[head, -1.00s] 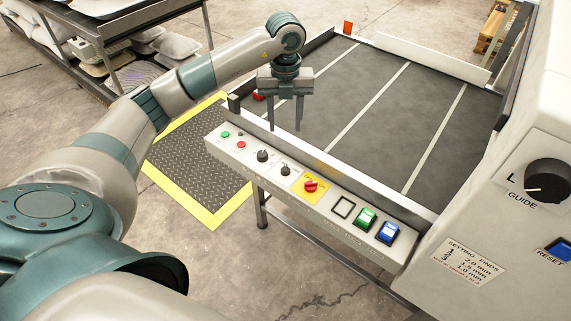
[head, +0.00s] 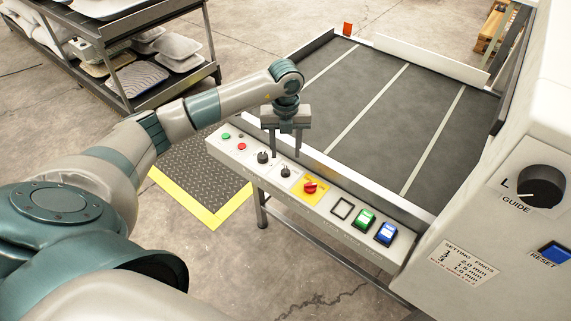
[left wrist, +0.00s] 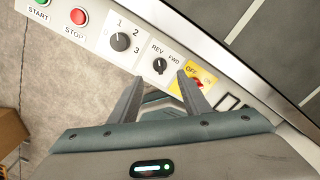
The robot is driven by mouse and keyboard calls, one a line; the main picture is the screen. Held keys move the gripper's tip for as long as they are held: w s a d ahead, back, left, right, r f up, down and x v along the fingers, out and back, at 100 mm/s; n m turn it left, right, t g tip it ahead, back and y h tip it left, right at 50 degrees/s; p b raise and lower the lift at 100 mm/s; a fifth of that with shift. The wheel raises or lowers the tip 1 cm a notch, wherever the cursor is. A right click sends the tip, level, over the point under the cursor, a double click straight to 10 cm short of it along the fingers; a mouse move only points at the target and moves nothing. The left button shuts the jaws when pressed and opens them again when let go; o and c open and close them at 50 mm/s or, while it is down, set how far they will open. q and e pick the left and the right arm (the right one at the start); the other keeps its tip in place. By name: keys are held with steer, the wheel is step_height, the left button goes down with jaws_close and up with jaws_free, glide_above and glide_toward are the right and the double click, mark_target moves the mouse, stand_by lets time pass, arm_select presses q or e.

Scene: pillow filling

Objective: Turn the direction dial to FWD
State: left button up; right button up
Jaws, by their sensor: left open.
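The direction dial is a small black knob (left wrist: 159,65) with REV on its left and FWD on its right in the left wrist view. Its white pointer mark looks to lie roughly up and down the panel, and I cannot tell its exact setting. In the head view the dial (head: 285,172) sits on the sloping control panel. My left gripper (head: 286,155) is open, its fingers pointing down just above the panel near the dial. In the left wrist view the fingertips (left wrist: 162,82) stand apart on either side below the dial, not touching it. My right gripper is not in view.
The panel also carries START (left wrist: 38,13) and STOP (left wrist: 78,16) buttons, a numbered knob (left wrist: 120,41), a red OFF switch on yellow (head: 310,187), and green (head: 364,219) and blue (head: 386,233) switches. A conveyor belt (head: 385,100) lies behind. A machine housing (head: 500,240) stands right.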

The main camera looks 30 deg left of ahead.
mark_target(285, 169)
arm_select(q)
step_height(285, 169, down, 7)
steer(key=shift+f+p, duration=0.2)
steer(key=shift+p, duration=0.35)
steer(key=shift+f, duration=0.3)
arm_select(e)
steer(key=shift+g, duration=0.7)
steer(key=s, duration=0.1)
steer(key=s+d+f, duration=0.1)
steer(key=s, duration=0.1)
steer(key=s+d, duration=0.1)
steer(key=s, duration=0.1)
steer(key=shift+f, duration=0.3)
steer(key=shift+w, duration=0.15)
arm_select(q)
steer(key=c, duration=1)
steer(key=shift+c, duration=0.2)
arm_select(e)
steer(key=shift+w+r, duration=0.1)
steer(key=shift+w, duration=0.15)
